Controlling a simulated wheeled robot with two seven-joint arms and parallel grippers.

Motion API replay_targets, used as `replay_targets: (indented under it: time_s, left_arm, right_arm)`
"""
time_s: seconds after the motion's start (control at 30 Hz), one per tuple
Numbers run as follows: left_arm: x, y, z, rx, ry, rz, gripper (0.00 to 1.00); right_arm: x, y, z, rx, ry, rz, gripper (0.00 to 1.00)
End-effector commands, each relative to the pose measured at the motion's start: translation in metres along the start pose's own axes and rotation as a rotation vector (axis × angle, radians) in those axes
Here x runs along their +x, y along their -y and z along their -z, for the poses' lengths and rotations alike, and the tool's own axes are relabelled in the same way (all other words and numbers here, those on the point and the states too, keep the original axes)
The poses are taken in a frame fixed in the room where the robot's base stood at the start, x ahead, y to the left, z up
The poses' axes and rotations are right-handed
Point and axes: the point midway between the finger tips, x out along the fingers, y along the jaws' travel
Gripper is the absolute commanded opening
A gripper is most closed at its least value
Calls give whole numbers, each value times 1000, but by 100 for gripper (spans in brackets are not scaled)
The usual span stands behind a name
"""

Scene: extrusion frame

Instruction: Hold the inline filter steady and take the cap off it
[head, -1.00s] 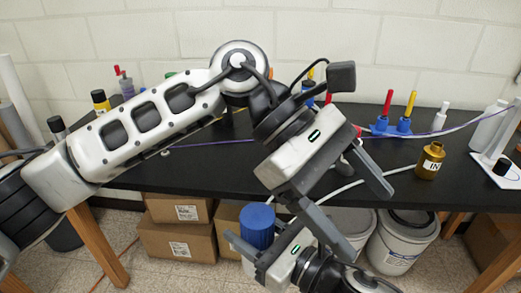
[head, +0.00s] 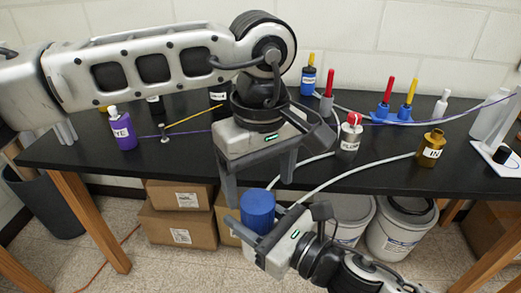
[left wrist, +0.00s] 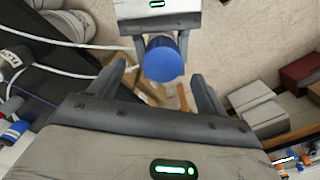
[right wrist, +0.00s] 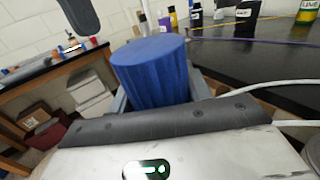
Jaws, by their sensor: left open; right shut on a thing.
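The blue ribbed cylinder (head: 257,209) of the inline filter stands roughly upright in front of the table's front edge. It also shows in the left wrist view (left wrist: 163,60) and close up in the right wrist view (right wrist: 152,72). I cannot tell where its cap meets the body. My right gripper (head: 258,232) is shut on the filter low down, below the blue top. My left gripper (head: 258,188) is open and empty, pointing down above the filter. In the left wrist view its fingers (left wrist: 158,72) lie to either side of the blue top, apart from it.
White tubes (head: 355,178) run from the table towards the filter. An amber IN bottle (head: 432,148), a white bottle with a red top (head: 350,132) and a purple DYE bottle (head: 122,130) stand on the black table (head: 200,160). Cardboard boxes (head: 178,228) and buckets (head: 400,230) are below.

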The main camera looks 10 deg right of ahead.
Motion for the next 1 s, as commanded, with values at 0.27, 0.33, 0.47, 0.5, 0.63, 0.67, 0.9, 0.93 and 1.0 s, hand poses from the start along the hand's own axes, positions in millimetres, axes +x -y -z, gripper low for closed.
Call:
replay_targets:
  time_s: [0.27,0.33,0.47,0.5,0.63,0.67,0.9,0.93,1.0]
  left_arm:
    - [39,0,0,0,2,0,77]
    - [43,0,0,0,2,0,77]
    - [47,0,0,0,1,-1,77]
    - [47,0,0,0,1,-2,77]
    - [47,0,0,0,1,-1,77]
    - [47,0,0,0,1,-1,77]
    - [46,-1,-1,0,1,-3,24]
    - [46,-1,-1,1,1,-4,24]
    - [46,-1,-1,-3,2,-5,24]
  right_arm:
    - [0,0,-1,0,2,0,0]
    - [0,0,-1,0,2,0,0]
    - [0,0,-1,0,2,0,0]
    - [0,0,-1,0,2,0,0]
    - [0,0,-1,0,2,0,0]
    - [0,0,-1,0,2,0,0]
    - [0,-1,-1,0,2,-3,0]
    - [0,-1,-1,0,2,-3,0]
    - [0,-2,-1,0,3,-4,0]
